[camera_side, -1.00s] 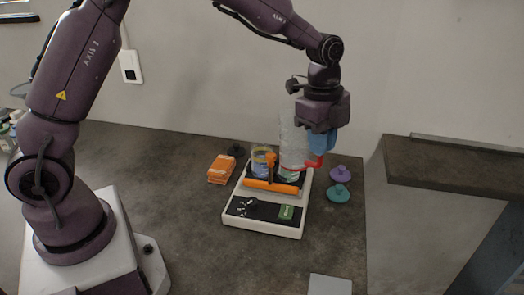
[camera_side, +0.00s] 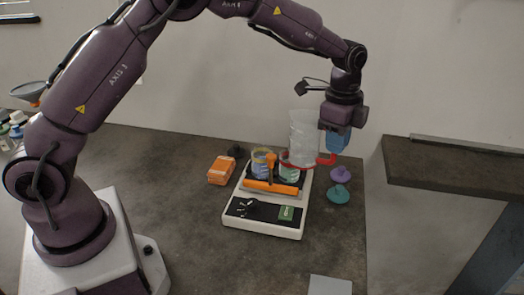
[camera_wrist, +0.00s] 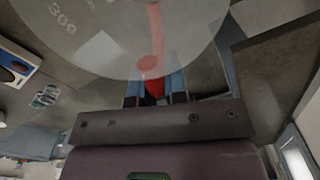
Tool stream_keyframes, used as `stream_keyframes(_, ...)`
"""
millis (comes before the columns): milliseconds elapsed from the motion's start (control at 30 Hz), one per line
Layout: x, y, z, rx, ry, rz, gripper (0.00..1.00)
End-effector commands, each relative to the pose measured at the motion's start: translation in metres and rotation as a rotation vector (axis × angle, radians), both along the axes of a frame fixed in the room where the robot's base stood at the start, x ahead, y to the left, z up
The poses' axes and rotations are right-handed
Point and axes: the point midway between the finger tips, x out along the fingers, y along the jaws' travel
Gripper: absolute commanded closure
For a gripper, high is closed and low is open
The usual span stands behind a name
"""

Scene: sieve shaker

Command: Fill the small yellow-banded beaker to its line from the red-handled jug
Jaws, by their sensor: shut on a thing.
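The clear jug (camera_side: 303,135) hangs nearly upright above the right rear part of the shaker, its red handle (camera_side: 326,160) low on its right side. My gripper (camera_side: 333,150) is shut on that handle, its blue fingers pointing down. In the wrist view the jug (camera_wrist: 95,35) fills the top, a "300" mark showing, and the red handle (camera_wrist: 151,65) runs between my fingers. The small yellow-banded beaker (camera_side: 260,163) stands on the shaker, left of the jug and apart from it. I cannot tell the liquid level in either.
The white shaker (camera_side: 233,216) has an orange clamp bar (camera_side: 270,187). Orange blocks (camera_side: 221,170) lie left; purple (camera_side: 340,174) and teal (camera_side: 339,195) knobbed pieces lie right. A raised dark shelf (camera_side: 450,165) is farther right.

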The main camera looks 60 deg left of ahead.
Motion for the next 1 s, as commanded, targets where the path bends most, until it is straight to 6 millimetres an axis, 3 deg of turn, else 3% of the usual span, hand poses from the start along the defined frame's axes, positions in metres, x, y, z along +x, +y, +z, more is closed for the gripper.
stream_keyframes(367, -0.001, 0.003, 0.005, -0.039, -0.017, -0.001, 1.0)
stream_keyframes(1000, -0.013, 0.031, 0.031, -0.32, -0.139, 0.003, 1.0)
